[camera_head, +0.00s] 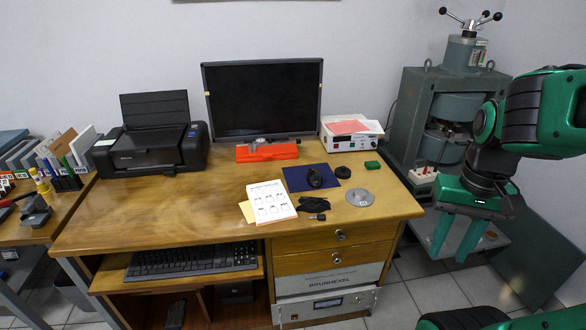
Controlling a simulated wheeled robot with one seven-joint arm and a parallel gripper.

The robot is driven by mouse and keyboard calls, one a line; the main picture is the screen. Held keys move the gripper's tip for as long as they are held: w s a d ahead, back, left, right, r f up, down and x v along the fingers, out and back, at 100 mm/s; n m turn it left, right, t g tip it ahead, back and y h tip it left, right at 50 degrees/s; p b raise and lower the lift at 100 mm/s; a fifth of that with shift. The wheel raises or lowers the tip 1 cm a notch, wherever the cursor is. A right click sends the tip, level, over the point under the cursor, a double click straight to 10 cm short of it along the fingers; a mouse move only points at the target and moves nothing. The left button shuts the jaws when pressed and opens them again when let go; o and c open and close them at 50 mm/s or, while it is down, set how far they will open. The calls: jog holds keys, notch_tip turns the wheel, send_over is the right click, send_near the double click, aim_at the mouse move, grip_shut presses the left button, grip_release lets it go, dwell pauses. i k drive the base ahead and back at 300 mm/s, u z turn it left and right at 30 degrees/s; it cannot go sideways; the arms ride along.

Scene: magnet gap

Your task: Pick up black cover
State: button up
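Several small black things lie on the wooden desk (190,205), and I cannot tell for sure which one is the black cover. A flat round black disc (343,172) lies near the right side, just right of the blue mat. A taller rounded black object (315,179) sits on the blue mat (295,180). A crumpled black item (313,204) lies in front of the mat. My gripper (449,250) hangs right of the desk, pointing down, its green fingers apart and empty, well away from these things.
A metal disc (360,197), a green block (372,165) and a white paper (270,201) lie around the mat. A monitor (264,98), printer (151,138) and white instrument box (351,134) stand behind. A large grey press (445,110) stands right.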

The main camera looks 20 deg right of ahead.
aim_at(342, 172)
jog(key=z, duration=0.05)
jog(key=i, duration=1.1)
jog(key=z, duration=0.55)
